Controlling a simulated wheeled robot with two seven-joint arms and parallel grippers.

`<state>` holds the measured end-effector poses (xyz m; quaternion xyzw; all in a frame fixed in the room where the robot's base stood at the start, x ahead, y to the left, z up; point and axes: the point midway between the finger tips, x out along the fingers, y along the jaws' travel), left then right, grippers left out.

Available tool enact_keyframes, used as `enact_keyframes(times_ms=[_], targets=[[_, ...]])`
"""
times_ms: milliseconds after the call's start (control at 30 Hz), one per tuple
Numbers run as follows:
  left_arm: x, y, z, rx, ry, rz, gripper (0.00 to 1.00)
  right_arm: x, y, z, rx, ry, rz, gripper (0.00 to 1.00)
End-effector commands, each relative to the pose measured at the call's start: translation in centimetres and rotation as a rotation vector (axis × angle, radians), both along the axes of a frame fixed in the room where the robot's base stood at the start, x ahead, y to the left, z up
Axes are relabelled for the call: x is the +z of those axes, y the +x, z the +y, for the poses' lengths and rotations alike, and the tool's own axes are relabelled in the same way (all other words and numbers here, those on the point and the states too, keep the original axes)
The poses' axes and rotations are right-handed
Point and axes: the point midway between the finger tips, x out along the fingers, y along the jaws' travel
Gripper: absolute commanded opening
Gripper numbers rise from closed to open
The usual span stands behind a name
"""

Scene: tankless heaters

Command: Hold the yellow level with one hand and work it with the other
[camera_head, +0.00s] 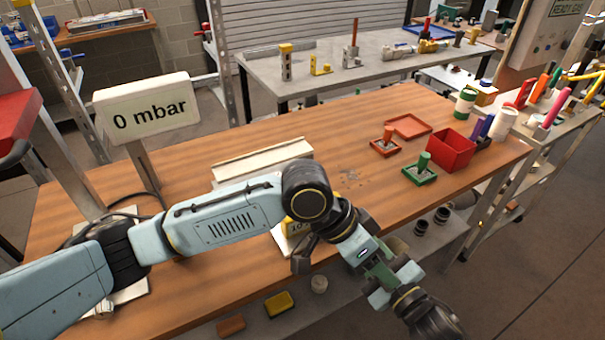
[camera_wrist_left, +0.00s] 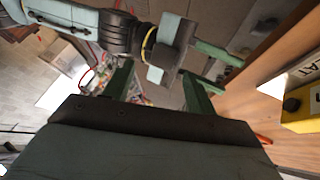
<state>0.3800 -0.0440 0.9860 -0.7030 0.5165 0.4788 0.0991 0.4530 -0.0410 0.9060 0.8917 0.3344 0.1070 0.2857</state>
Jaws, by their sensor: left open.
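A yellow object (camera_head: 289,226) shows only in part behind my left arm in the head view, near the table's front edge, with a printed white plate beside it. In the left wrist view a yellow body (camera_wrist_left: 304,118) with a dark round part shows at the right edge, cut off by the frame; I cannot tell its full shape. My left gripper (camera_head: 378,268) is open, out past the table's front edge and to the right of the yellow object, apart from it. My right gripper (camera_wrist_left: 222,70) is close to the left one, its green fingers apart and nothing seen between them.
A lower shelf holds small blocks (camera_head: 278,304). The table's middle is mostly clear.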

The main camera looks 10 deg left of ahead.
Motion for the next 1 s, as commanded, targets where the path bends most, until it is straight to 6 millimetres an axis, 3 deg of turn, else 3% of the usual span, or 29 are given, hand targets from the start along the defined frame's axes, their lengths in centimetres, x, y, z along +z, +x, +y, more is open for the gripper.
enact_keyframes(times_ms=[33, 200, 300, 433, 667, 1000], targets=[[0.1, 2.4, 1.9, 0.013, 0.091, -0.019, 0.56, 0.0, 0.0, 0.0, 0.000, 0.000, 0.000, 0.36], [1.5, 7.9, 8.8, 0.048, 0.385, -0.024, 0.56, 0.0, 0.0, 0.0, 0.000, 0.000, 0.000, 0.36], [3.0, 9.9, 12.2, 0.071, 0.512, -0.006, 0.56, 0.0, 0.0, 0.0, 0.000, 0.000, 0.000, 0.36], [4.7, 11.3, 15.3, 0.091, 0.622, 0.023, 0.56, 0.0, 0.0, 0.0, 0.000, 0.000, 0.000, 0.36], [5.3, 11.9, 17.1, 0.104, 0.684, 0.048, 0.56, 0.0, 0.0, 0.0, 0.000, 0.000, 0.000, 0.36], [-0.5, 11.8, 17.2, 0.103, 0.685, 0.050, 0.56, 0.0, 0.0, 0.0, 0.000, 0.000, 0.000, 0.36]])
